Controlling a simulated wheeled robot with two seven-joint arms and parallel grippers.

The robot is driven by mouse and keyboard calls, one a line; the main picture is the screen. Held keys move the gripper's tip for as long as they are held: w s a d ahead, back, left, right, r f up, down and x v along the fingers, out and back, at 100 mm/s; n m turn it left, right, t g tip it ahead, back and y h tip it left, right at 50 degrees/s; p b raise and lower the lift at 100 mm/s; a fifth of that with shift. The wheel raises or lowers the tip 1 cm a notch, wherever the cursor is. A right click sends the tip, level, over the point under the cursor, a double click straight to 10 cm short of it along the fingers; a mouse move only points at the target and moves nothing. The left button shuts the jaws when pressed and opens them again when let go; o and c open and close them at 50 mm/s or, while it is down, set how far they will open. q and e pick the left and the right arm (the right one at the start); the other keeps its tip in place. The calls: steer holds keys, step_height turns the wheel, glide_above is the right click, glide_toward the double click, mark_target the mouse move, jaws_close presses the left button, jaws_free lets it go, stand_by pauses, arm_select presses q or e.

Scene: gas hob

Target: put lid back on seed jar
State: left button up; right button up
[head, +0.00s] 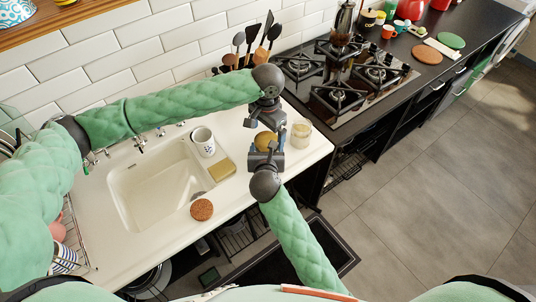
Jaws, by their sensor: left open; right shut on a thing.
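A small glass jar (301,134) with pale contents stands on the white counter near its right end, apart from both grippers. My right gripper (266,153) is shut on a round tan lid (266,140) to the left of the jar. The fingers hide part of the lid. My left gripper (266,117) is open just beyond the lid, and no object shows between its fingers. The jar's rim is too small to make out clearly.
A white sink (127,190) lies to the left, with a patterned mug (203,141), a yellow sponge (221,169) and a brown round item (201,209) around it. Utensils (253,40) stand behind my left gripper. A gas hob (338,96) is at the right.

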arm_select(q)
steer(key=shift+r, duration=0.95)
steer(key=shift+r, duration=0.1)
steer(key=shift+c, duration=0.3)
steer(key=shift+d+r+n, duration=0.3)
steer(key=shift+d+r, duration=0.1)
steer(key=shift+r, duration=0.3)
steer(key=shift+r+n, duration=0.55)
steer(key=shift+n, duration=0.15)
steer(key=shift+a+r+n, duration=0.4)
steer(key=shift+a+n, duration=0.1)
steer(key=shift+f, duration=0.15)
steer(key=shift+w+f, duration=0.1)
steer(key=shift+f, duration=3.75)
